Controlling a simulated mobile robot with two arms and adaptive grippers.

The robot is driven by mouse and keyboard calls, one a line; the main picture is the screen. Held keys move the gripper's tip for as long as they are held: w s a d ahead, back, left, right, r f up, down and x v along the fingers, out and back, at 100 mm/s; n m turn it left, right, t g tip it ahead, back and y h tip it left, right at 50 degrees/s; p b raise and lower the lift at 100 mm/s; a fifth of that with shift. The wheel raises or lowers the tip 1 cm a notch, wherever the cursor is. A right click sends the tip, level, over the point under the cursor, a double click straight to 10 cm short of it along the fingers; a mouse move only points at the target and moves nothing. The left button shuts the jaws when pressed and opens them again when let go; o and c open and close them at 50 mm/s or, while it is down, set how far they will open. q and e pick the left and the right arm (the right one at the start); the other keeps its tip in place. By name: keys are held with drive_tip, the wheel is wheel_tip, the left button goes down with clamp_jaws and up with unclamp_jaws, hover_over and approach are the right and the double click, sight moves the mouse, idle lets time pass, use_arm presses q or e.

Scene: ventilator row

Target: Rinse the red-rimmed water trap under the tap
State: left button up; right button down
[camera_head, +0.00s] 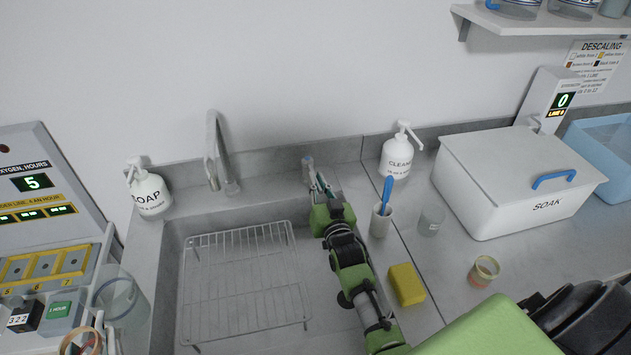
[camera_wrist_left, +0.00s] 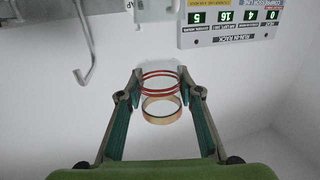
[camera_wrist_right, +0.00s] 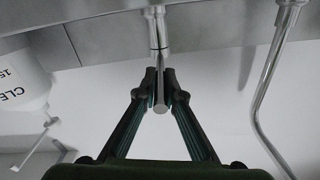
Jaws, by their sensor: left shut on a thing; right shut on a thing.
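The red-rimmed water trap (camera_wrist_left: 162,76) is a clear cup with red rings and a tan-orange band at its other end. In the left wrist view it sits between the fingers of my left gripper (camera_wrist_left: 161,95), which is shut on it. I cannot clearly make out this gripper in the head view. The tap's curved spout (camera_head: 213,148) rises behind the sink and also shows in the left wrist view (camera_wrist_left: 90,45). My right gripper (camera_wrist_right: 161,92) is shut on the slim tap lever (camera_wrist_right: 160,103), right of the spout. No water is visible.
A wire rack (camera_head: 245,285) lies in the sink. A soap bottle (camera_head: 150,192) stands left of the tap, a cleaner bottle (camera_head: 397,157) right. A yellow sponge (camera_head: 406,285), a brush holder (camera_head: 380,221), a small cup (camera_head: 484,270) and the soak box (camera_head: 515,190) occupy the right counter.

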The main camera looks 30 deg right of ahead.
use_arm(q)
drive_tip(key=shift+d, duration=0.1)
use_arm(e)
drive_tip(key=shift+d+r+n+y, duration=0.1)
drive_tip(key=shift+d+n+y, duration=0.75)
drive_tip(key=shift+y, duration=0.55)
use_arm(q)
drive_tip(key=shift+w, duration=0.1)
use_arm(e)
drive_tip(key=c, duration=2.1)
unclamp_jaws()
drive_tip(key=shift+w+a, duration=0.1)
drive_tip(key=shift+c, duration=0.2)
use_arm(q)
drive_tip(key=shift+w, duration=0.2)
drive_tip(key=shift+s, duration=0.15)
use_arm(e)
drive_tip(key=s, duration=1.1)
drive_tip(key=shift+s+a+f, duration=0.25)
drive_tip(key=shift+s+a, duration=0.1)
drive_tip(key=shift+a, duration=0.05)
